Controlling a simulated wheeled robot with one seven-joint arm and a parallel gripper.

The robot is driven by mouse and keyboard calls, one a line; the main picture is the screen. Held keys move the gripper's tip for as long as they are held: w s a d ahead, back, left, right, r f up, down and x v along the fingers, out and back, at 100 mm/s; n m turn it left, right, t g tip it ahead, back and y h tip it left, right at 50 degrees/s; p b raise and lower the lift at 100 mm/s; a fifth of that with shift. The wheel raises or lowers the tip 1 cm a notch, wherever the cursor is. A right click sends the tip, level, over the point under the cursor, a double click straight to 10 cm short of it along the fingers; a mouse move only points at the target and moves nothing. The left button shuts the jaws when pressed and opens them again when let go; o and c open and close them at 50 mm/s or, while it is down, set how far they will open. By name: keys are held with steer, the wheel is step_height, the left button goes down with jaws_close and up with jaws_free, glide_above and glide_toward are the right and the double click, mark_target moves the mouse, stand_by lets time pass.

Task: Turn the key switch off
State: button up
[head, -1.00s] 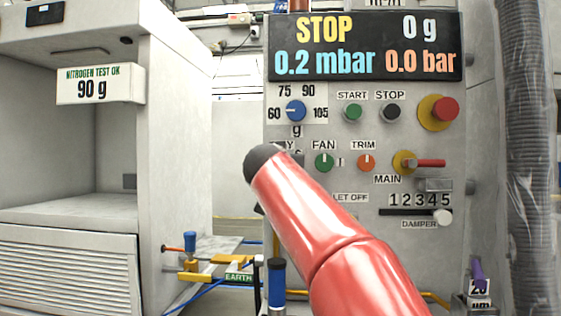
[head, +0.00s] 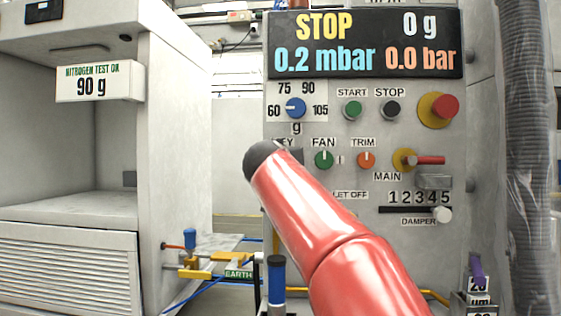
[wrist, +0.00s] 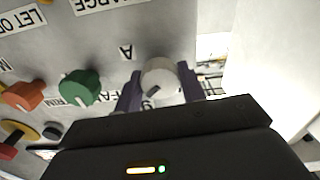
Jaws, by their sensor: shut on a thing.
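The key switch (wrist: 158,76) is a pale grey round knob with a dark slot, on the control panel (wrist: 115,45). In the wrist view the purple fingers of my gripper (wrist: 160,88) are shut on it, one at each side. In the head view my red arm hides my gripper and most of the key switch. Part of the KEY label (head: 285,142) shows beside the arm. I cannot tell the switch's marked position.
The green FAN knob (head: 324,160) sits close to the key switch, then the orange TRIM knob (head: 366,160). The MAIN switch (head: 405,160) and red button (head: 443,108) are farther right. The display (head: 365,45) reads STOP. A cabinet (head: 175,120) stands left.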

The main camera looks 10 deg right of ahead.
steer(key=n, duration=0.5)
steer(key=shift+p, duration=0.3)
steer(key=n+p, duration=0.1)
steer(key=n, duration=0.4)
stand_by(0.4)
steer(key=o, duration=1)
steer(key=shift+c, duration=0.2)
steer(key=b+v, duration=0.2)
steer(key=v, duration=0.5)
steer(key=shift+s+a, duration=0.15)
steer(key=shift+s, duration=0.2)
